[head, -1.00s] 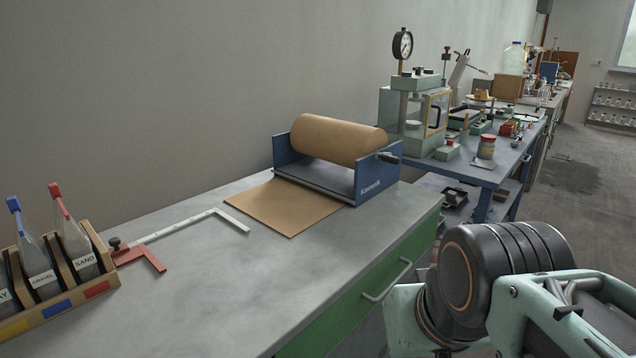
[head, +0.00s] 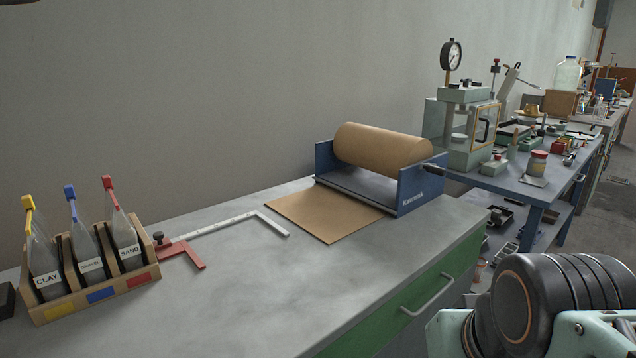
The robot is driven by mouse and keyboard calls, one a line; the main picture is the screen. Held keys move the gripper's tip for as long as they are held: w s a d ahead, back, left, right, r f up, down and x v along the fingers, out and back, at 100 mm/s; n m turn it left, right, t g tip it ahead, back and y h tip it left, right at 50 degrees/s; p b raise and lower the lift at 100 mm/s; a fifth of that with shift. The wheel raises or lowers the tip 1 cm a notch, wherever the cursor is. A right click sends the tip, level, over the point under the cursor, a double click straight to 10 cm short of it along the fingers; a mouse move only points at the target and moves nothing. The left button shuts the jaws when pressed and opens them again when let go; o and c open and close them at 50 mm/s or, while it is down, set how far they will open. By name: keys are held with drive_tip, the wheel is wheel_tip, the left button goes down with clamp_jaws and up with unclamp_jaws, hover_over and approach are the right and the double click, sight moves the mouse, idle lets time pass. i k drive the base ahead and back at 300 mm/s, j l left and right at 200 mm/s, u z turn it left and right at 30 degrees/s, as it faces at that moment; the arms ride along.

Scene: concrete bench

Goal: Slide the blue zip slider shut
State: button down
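The bag stands in a wooden rack (head: 55,313) at the left of the bench, over a blue patch. A bag marked CLAY (head: 43,256) with a yellow slider (head: 28,202) is to its left. A bag marked SAND (head: 125,237) with a red slider (head: 106,182) is to its right. Whether the zip is open cannot be told. My gripper is out of view; only part of my arm shows at lower right.
A red and silver caliper-like tool (head: 205,237) lies right of the rack. A blue paper-roll holder (head: 420,190) with brown paper (head: 325,217) stands farther right. The grey bench top (head: 225,300) is clear in front. A dark block (head: 5,300) is at the left edge.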

sight(69, 189)
drive_tip(key=u, duration=1.8)
